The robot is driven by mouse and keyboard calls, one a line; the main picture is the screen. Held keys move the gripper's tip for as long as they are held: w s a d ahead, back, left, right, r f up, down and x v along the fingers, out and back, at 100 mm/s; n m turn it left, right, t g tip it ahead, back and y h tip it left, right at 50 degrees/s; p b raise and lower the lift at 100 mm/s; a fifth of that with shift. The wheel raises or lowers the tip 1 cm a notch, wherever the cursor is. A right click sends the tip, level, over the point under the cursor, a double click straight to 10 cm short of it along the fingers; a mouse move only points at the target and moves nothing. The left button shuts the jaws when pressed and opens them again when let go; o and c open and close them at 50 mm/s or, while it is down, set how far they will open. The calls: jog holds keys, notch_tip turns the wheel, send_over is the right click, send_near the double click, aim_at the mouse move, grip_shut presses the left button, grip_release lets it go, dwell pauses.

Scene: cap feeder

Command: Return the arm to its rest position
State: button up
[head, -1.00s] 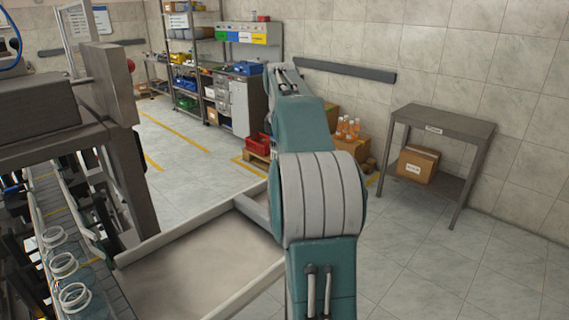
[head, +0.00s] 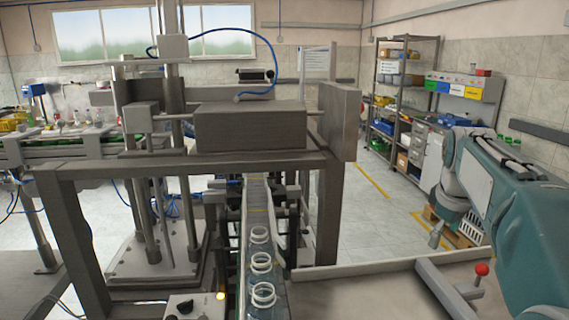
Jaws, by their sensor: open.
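My teal and grey arm fills the right side of the head view. It is folded, with its upper link running from the lower right up to a joint and a grey part hanging below that. I cannot make out the fingers of my gripper in this view. Bottles with white ring necks (head: 262,262) stand in a row on the conveyor (head: 257,200) in the lower middle, apart from my arm.
The machine frame with its grey box (head: 250,128) stands over the conveyor. A pale tray surface (head: 370,295) lies between it and my arm, with a red-knobbed lever (head: 482,270) at its right. Shelves (head: 405,90) stand behind. The floor between is open.

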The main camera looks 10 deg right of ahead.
jog(key=s+a+f+m+t, duration=0.2)
jog(key=s+a, duration=0.5)
jog(key=a, duration=0.6)
jog(key=s+a+f+m+t+y, duration=0.1)
jog(key=s+a+f+m, duration=0.1)
jog(key=s+a+f, duration=0.6)
jog(key=s+f, duration=0.1)
jog(key=s, duration=0.2)
jog(key=shift+a+m+y, duration=0.4)
jog(key=shift+w+r, duration=0.1)
dwell(1.3)
jog(key=shift+o, duration=1.1)
jog(key=shift+d, duration=0.1)
